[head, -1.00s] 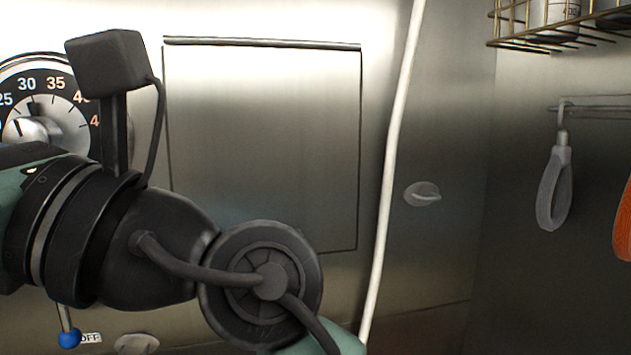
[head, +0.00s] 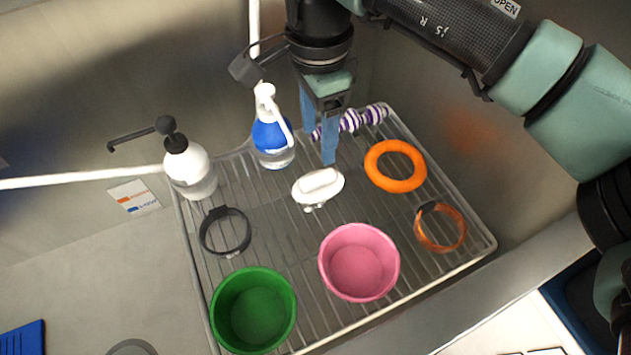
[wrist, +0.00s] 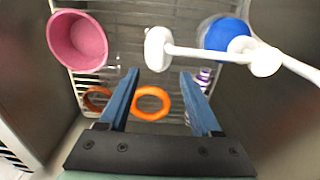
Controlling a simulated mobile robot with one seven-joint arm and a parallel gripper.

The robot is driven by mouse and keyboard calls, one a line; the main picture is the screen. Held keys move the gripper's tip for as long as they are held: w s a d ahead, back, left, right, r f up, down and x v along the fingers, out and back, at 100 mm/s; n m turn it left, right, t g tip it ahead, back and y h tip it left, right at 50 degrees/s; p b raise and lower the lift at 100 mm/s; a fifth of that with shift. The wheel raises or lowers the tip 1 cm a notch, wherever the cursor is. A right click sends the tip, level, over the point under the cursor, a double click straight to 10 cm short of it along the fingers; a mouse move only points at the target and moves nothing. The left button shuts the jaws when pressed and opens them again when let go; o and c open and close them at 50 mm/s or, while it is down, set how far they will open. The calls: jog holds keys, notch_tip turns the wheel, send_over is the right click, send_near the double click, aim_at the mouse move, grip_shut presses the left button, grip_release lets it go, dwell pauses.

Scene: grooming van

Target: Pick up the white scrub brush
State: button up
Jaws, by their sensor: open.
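The white scrub brush (head: 318,186) lies on a wire rack (head: 205,270), near its middle, in the head view. In the wrist view a white rounded shape that looks like the brush (wrist: 156,49) is just beyond the fingertips. My gripper (head: 330,155) points down behind the brush in the head view, with its blue fingers close to it. In the wrist view my gripper (wrist: 158,73) is open, with nothing held between the fingers. I cannot tell the exact height of the fingertips over the rack.
A blue spray bottle (head: 271,138) stands close behind the brush. A pink bowl (head: 358,262), green bowl (head: 253,310), orange ring (head: 395,180), black collar (head: 225,250), orange-brown collar (head: 440,242), striped purple item (head: 350,121) and white pump bottle (head: 190,172) are around it.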

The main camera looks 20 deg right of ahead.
aim_at(319, 175)
notch_tip(319, 175, down, 10)
jog(key=shift+s+r, duration=0.1)
jog(key=shift+r, duration=0.1)
dwell(0.3)
grip_shut()
